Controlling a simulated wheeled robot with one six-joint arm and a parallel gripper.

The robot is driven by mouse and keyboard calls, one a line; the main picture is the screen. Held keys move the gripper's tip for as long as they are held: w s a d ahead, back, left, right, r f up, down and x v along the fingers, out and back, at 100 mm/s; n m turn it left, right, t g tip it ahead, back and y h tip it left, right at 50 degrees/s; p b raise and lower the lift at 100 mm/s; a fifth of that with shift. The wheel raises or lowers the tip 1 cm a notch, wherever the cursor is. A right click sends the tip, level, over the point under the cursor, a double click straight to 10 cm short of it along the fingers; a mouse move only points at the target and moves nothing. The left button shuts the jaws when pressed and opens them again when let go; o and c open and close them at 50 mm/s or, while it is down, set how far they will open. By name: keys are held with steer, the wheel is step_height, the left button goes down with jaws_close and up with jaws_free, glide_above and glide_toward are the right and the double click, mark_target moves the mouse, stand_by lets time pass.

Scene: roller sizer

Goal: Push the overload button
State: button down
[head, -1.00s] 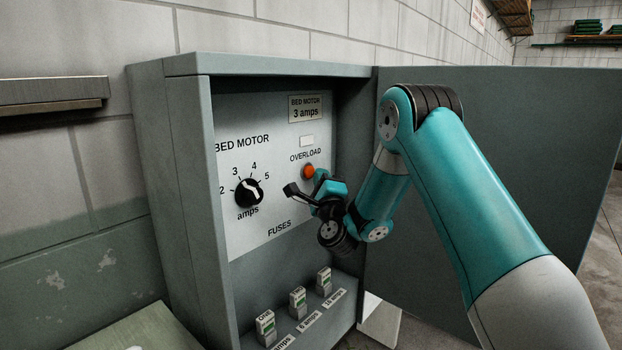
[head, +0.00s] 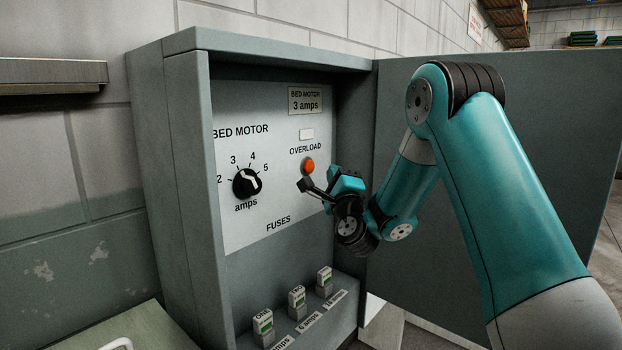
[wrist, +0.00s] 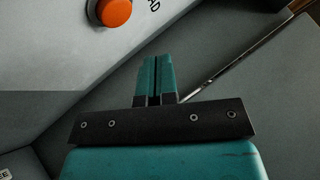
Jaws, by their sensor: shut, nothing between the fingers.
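The overload button (head: 308,166) is a round orange button on the white panel, under the word OVERLOAD. It also shows in the wrist view (wrist: 115,11), at the top edge. My gripper (head: 331,184) is in front of the panel, just below and to the right of the button, apart from it in the picture. In the wrist view my gripper (wrist: 157,65) has its teal fingers together with nothing between them. The button lies up and to the left of the fingertips there. I cannot tell how far the fingertips are from the panel.
The panel sits in a grey cabinet (head: 180,150) with its door (head: 540,150) open to the right. A black amps dial (head: 247,184) is left of the button. Several fuses (head: 297,301) stand on the cabinet's bottom ledge. A metal shelf (head: 50,75) is at left.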

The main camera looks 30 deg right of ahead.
steer(key=shift+s+d+b, duration=0.3)
steer(key=shift+s+b, duration=0.4)
steer(key=shift+s, duration=0.2)
